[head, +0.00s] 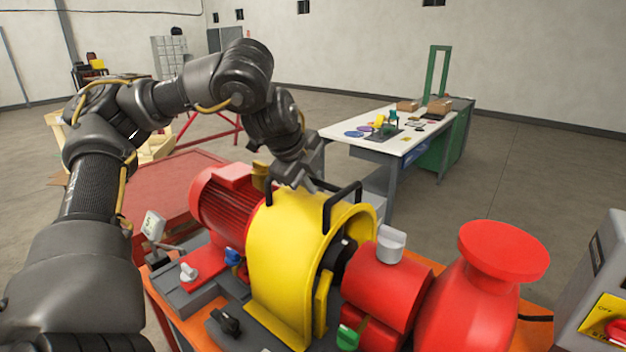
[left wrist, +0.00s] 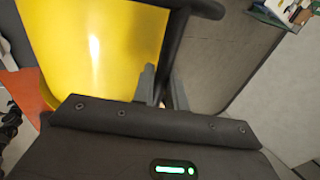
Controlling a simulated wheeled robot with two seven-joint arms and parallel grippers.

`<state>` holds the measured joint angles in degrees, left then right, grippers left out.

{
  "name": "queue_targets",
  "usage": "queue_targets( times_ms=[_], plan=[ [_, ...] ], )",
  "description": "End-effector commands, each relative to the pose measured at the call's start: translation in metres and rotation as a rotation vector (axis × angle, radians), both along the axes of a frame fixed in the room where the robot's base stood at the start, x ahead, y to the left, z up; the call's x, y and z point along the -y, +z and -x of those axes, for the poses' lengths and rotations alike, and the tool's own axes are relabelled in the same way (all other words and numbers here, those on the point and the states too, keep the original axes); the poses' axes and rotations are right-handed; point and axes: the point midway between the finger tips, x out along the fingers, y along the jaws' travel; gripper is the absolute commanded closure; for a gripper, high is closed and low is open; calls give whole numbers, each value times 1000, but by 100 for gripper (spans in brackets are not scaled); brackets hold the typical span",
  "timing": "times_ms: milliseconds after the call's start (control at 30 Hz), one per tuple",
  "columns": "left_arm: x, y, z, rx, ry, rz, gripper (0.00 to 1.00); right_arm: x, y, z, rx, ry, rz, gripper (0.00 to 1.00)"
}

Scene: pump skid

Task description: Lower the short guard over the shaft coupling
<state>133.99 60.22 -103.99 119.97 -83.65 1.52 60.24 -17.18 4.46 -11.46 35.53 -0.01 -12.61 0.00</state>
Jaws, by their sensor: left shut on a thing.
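The yellow arched guard (head: 285,258), the only guard I see, stands over the black shaft coupling (head: 338,258) between the red motor (head: 222,205) and the red pump side. It has black loop handles (head: 343,205) on top. My left gripper (head: 308,186) is above the guard and shut on a black handle. In the left wrist view the fingers (left wrist: 160,88) close on the handle bar (left wrist: 177,55), beside the guard's yellow wall (left wrist: 95,50). The coupling shows only through the guard's open right end. I cannot tell whether the guard's lower edge touches the base. My right gripper is out of view.
Grey (head: 188,271), blue (head: 233,257), black (head: 228,321) and green (head: 348,338) knobs stand around the guard's foot. A red pump casing (head: 480,290) is to the right. A white-topped workbench (head: 350,134) stands behind; open floor lies to its right.

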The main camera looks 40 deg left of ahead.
Motion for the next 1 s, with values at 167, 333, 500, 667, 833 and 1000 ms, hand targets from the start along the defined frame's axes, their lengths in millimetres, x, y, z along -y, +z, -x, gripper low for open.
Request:
queue_targets(
  times_ms=[167, 333, 500, 667, 833, 1000],
  plan=[
    [0, 2, -1, 6, -1, 2, 100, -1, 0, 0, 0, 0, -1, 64],
    [0, 2, -1, 4, 0, 1, 65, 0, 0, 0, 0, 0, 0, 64],
    [0, 1, 0, 2, -1, 1, 61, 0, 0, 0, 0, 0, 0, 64],
    [0, 0, 1, -3, 1, -1, 61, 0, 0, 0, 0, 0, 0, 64],
    [0, 13, 7, 2, -2, -1, 61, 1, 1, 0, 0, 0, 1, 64],
    [0, 37, 23, 6, 1, -1, 61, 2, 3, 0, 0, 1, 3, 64]
  ],
)
